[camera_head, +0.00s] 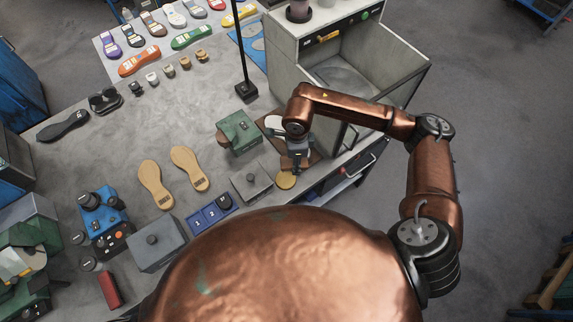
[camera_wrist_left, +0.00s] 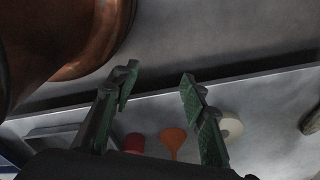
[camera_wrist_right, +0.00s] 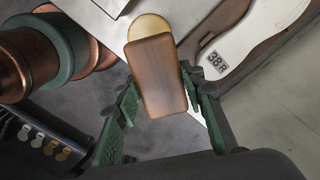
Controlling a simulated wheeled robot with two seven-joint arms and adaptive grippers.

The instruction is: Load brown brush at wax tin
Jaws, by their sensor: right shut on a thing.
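My right gripper (camera_head: 297,166) is shut on the brown brush (camera_wrist_right: 158,76), a rounded wooden block held between its two green fingers in the right wrist view. In the head view the gripper hides most of the brush. The wax tin (camera_head: 286,180), a round yellow disc, lies beside the gripper tip in the head view. In the right wrist view the tin (camera_wrist_right: 149,24) shows partly behind the far end of the brush. I cannot tell whether brush and tin touch. My left gripper (camera_wrist_left: 157,84) is open and empty in the left wrist view.
A white sole marked 38R (camera_wrist_right: 245,48) lies on a brown board right of the brush. A grey lidded box (camera_head: 251,182) and a green block (camera_head: 238,131) stand left of the tin. A grey cabinet (camera_head: 288,52) rises behind. Tan soles (camera_head: 156,184) lie farther left.

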